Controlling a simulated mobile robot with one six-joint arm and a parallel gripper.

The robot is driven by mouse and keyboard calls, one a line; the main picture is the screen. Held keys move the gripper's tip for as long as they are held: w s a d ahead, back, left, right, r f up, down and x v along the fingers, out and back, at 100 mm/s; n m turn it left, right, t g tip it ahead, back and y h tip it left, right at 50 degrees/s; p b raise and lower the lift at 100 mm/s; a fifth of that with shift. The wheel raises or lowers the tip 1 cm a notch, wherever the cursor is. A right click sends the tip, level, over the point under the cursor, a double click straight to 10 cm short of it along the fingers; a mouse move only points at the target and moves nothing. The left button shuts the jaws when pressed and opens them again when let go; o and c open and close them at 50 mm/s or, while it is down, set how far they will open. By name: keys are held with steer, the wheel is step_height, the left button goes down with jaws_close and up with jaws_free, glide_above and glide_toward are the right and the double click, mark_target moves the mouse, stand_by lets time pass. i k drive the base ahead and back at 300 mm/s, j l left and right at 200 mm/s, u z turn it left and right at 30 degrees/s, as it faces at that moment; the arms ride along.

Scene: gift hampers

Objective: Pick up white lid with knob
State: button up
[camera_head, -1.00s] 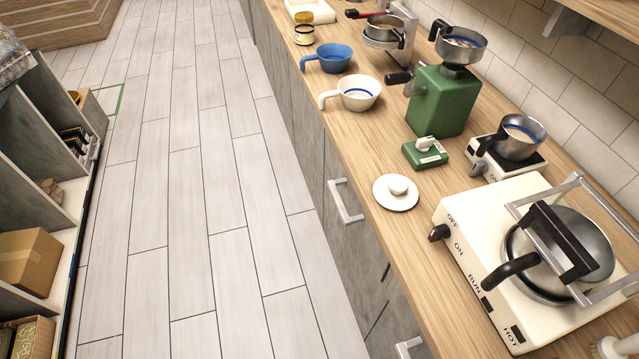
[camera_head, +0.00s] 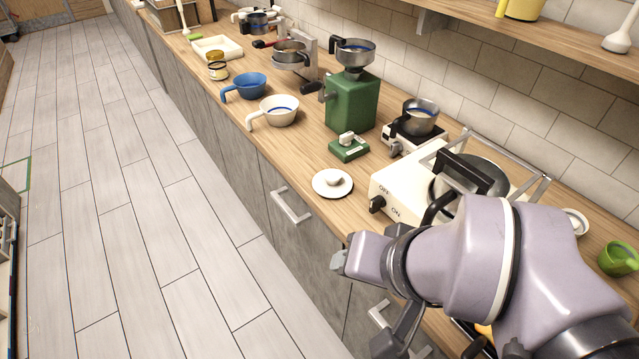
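The white lid with knob (camera_head: 333,183) lies flat on the wooden counter near its front edge, knob up. It is just left of the white hot-plate machine (camera_head: 391,190). My gripper (camera_head: 362,300) shows at the lower middle, in front of the counter edge, below and to the right of the lid and apart from it. Two finger parts show with a gap between them, and nothing is seen held there.
A green block with a white top (camera_head: 348,148) sits just behind the lid. A green grinder (camera_head: 352,103), a small scale with a metal cup (camera_head: 419,117), a white bowl (camera_head: 277,111) and a blue bowl (camera_head: 248,87) stand along the counter. The floor at left is clear.

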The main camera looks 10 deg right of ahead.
mark_target(330, 182)
steer(key=z, duration=2.2)
steer(key=j+u, duration=0.25)
steer(key=j, duration=0.2)
steer(key=j+u, duration=0.25)
steer(key=j, duration=0.25)
steer(key=j+u, duration=0.25)
steer(key=j, duration=0.2)
steer(key=i+j+u, duration=0.1)
steer(key=j+u, duration=0.15)
steer(key=j, duration=0.2)
steer(key=i+j+u, duration=0.25)
steer(key=j, duration=0.2)
steer(key=k, duration=0.1)
